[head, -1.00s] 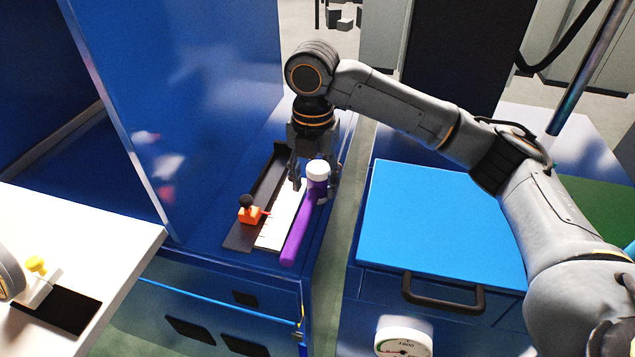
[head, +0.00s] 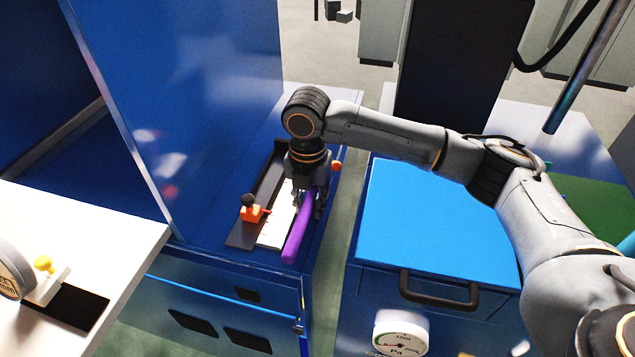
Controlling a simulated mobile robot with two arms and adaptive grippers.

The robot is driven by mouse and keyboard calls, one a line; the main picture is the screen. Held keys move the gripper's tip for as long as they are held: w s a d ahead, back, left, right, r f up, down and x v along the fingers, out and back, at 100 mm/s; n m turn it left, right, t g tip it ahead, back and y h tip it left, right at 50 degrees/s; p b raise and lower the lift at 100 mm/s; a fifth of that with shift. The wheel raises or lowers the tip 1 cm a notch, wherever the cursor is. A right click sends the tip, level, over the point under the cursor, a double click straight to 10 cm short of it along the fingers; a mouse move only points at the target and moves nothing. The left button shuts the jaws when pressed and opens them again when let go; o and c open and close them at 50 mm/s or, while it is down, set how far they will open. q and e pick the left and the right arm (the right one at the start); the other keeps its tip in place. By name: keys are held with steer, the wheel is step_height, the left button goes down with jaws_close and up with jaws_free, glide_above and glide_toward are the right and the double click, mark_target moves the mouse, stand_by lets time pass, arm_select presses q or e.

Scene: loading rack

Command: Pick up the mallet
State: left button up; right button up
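The mallet lies on the blue cabinet top beside a dark tray, its purple handle (head: 295,240) pointing toward the camera. Its head is mostly hidden behind my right gripper; a small red-orange part (head: 336,166) shows just right of the gripper and may belong to it. My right gripper (head: 309,206) points down over the upper part of the handle, with a finger on each side of it. I cannot tell whether the fingers touch the handle. My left gripper is not in view.
An orange part with a black knob (head: 252,210) sits on the dark tray (head: 240,238), left of the mallet. A tall blue panel (head: 180,110) rises left of it. A blue-lidded box (head: 435,220) with a black handle stands right, across a gap. A white table (head: 110,230) is at left.

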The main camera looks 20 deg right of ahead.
mark_target(306, 200)
jaws_close()
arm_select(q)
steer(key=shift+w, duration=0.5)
arm_select(e)
steer(key=shift+r, duration=0.1)
steer(key=shift+w+r+b, duration=0.1)
steer(key=shift+r+b, duration=0.3)
steer(key=shift+r, duration=0.05)
steer(key=shift+a+r+b, duration=0.15)
steer(key=shift+r+b, duration=0.15)
steer(key=shift+r, duration=0.35)
steer(key=shift+a+r+b, duration=0.15)
steer(key=shift+r+b, duration=0.15)
steer(key=shift+r, duration=0.3)
arm_select(q)
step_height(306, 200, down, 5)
steer(key=b, duration=0.3)
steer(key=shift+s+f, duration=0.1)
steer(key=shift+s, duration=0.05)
arm_select(e)
steer(key=s+a+r, duration=0.1)
steer(key=a+r, duration=0.8)
steer(key=a, duration=0.4)
steer(key=shift+s+a+r, duration=0.2)
steer(key=shift+r, duration=0.05)
